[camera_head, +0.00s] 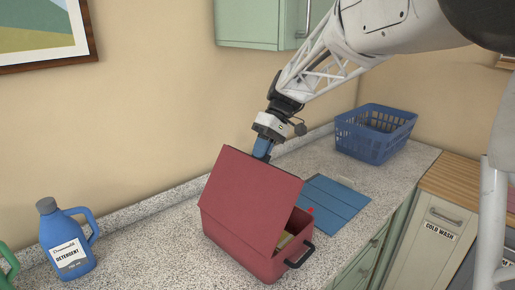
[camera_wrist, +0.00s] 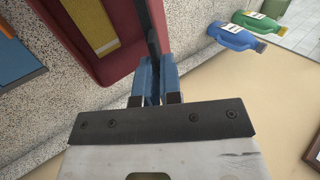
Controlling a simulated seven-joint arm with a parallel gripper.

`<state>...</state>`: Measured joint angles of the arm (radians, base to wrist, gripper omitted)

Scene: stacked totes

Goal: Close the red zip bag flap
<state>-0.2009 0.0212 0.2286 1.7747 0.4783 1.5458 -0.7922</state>
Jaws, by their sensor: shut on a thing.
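The red zip bag (camera_head: 237,246) stands on the speckled counter in the head view, with a dark handle on its right side. Its red flap (camera_head: 250,195) is raised and tilted, partly open, and something yellowish shows inside. My gripper (camera_head: 263,150) is behind the flap's upper edge, and its fingertips are hidden there in the head view. In the wrist view my gripper (camera_wrist: 155,75) has its blue fingers shut on the flap (camera_wrist: 153,22), seen edge-on. The bag's open inside (camera_wrist: 92,22) lies to the left of the fingers.
A blue detergent bottle (camera_head: 68,240) stands at the left, with a green bottle (camera_head: 7,264) at the edge. A blue flat panel (camera_head: 330,203) lies right of the bag. A blue basket (camera_head: 372,145) stands at the back right. The wall is close behind my gripper.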

